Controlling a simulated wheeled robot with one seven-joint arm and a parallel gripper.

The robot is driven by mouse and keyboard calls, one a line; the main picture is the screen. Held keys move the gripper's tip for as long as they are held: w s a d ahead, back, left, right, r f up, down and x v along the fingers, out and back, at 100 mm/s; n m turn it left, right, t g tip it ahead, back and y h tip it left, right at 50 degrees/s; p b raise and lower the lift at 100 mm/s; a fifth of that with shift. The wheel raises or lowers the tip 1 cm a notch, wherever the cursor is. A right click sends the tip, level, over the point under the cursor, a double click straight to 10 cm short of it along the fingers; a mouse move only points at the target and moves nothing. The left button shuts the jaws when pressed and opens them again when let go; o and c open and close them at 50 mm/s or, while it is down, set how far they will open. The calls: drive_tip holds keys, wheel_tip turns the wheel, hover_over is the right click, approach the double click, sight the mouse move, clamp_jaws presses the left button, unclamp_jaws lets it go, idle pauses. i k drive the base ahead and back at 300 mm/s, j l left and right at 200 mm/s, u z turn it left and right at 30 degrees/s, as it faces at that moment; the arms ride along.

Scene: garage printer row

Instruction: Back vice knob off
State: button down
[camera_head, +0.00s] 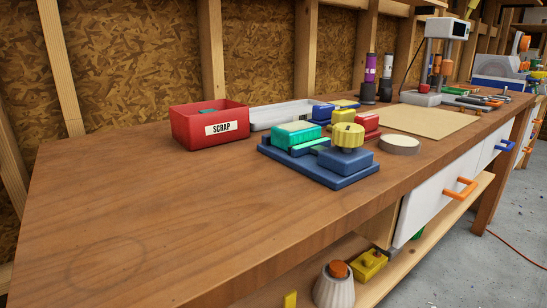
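The vice (343,180) is a blue base plate with raised blocks, standing on the wooden bench right of the middle. Its yellow ribbed knob (348,135) sits upright above the right-hand blue block. My gripper is not in view.
A red bin labelled SCRAP (187,131) stands left of the vice, with a white tray (270,118) behind. Red and yellow-blue blocks stand close behind the vice; a round disc (399,145) lies right. The bench's left half (130,210) is clear.

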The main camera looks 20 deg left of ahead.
sight(348, 136)
drive_tip(key=u, duration=1.1)
